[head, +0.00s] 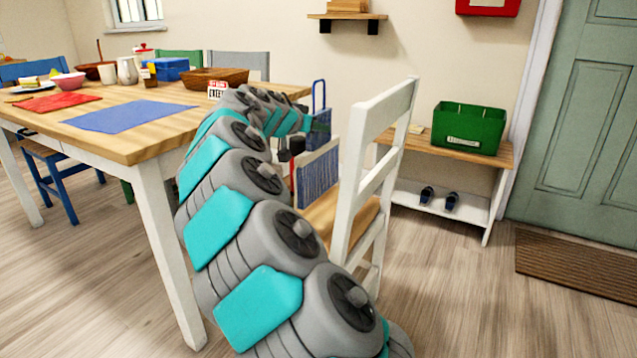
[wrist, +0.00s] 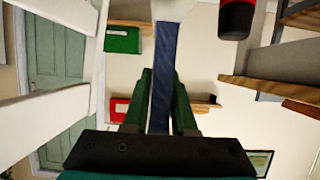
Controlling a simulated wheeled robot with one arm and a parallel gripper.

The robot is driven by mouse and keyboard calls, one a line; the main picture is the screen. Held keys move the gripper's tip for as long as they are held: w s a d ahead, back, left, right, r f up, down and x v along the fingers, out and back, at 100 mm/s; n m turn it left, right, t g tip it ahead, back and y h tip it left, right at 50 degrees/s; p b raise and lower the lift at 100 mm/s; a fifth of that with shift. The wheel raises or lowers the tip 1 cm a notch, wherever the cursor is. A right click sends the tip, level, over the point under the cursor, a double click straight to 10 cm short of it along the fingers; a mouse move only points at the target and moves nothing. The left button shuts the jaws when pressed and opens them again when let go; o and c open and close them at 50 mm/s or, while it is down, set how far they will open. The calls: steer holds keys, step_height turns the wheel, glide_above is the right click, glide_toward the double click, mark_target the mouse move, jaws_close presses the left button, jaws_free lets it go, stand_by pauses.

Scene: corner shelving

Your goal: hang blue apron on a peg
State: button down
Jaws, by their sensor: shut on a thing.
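The blue apron (head: 318,174) hangs as a striped panel beyond my arm, beside the white chair. A blue loop (head: 319,84) rises above it. My gripper (head: 318,128) is at the apron's upper part, partly hidden behind my arm links. In the wrist view the apron (wrist: 164,50) is a narrow blue strip, seen nearly edge-on. The green fingers of my gripper (wrist: 160,105) are shut on it. I cannot make out any peg in either view.
A white chair (head: 365,150) stands close right of the apron. The laid table (head: 140,150) is at left. A bench (head: 480,158) with a green box (head: 469,127) stands by the door (head: 590,130). A small wall shelf (head: 347,16) is above. A red-and-black object (wrist: 237,18) is near the apron.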

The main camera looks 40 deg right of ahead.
mark_target(309, 154)
step_height(309, 154, down, 8)
steer(key=shift+r+b, duration=0.1)
steer(key=shift+b, duration=0.6)
steer(key=c, duration=0.7)
jaws_free()
steer(key=shift+p, duration=0.55)
steer(key=v, duration=0.7)
steer(key=shift+s+a+r, duration=0.15)
steer(key=shift+s+r, duration=0.15)
steer(key=shift+s, duration=0.15)
